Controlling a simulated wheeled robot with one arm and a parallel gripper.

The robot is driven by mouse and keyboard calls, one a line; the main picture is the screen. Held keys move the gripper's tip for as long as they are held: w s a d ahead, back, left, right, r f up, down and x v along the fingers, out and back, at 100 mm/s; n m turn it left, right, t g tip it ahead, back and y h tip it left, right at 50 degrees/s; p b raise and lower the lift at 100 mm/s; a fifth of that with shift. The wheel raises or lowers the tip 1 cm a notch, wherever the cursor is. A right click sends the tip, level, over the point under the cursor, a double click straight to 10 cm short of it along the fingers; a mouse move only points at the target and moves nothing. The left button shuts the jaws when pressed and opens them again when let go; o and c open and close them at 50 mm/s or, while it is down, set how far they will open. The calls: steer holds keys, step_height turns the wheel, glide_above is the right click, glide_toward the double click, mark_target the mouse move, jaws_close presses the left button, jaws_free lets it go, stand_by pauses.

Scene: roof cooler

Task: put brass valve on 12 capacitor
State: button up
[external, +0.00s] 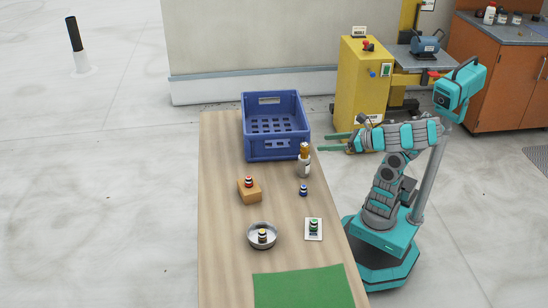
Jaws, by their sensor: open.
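A brass-coloured piece (304,149) stands upright on top of a pale grey cylinder (304,167) near the table's right edge, just in front of the blue crate. It looks like the brass valve, but it is too small to be sure. I cannot read any number 12 or tell whether the cylinder is a capacitor. My gripper (332,142) is open and empty, its two prongs apart and pointing left. In the picture it is to the right of the brass piece; their distance in depth is hard to tell.
The wooden table (222,215) holds the blue crate (277,152), an orange-brown block (251,195) with a red-topped piece, a small blue piece (303,190), a green piece on a white card (313,237), a metal bowl (252,243) with a striped piece, and a green mat (300,290).

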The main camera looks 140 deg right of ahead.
steer(key=shift+p+v, duration=0.4)
steer(key=shift+v, duration=2.25)
steer(key=w+f+m+t+y+p, duration=0.35)
steer(key=w+y+p, duration=0.2)
steer(key=w, duration=0.35)
steer(key=s+a+f+m+g+y, duration=0.2)
steer(key=s+f+m, duration=0.3)
steer(key=s+f, duration=0.4)
steer(key=s+a+f+m+g+y+b, duration=0.1)
steer(key=s+a+f+m+g+y, duration=0.2)
steer(key=s+f, duration=0.6)
steer(key=s+a+f+m+g+y, duration=0.2)
steer(key=s+f+m, duration=0.6)
steer(key=f, duration=1)
steer(key=shift+s+a+g+y, duration=0.2)
steer(key=shift+s+g+y, duration=0.15)
steer(key=shift+s, duration=0.8)
steer(key=shift+f, duration=0.1)
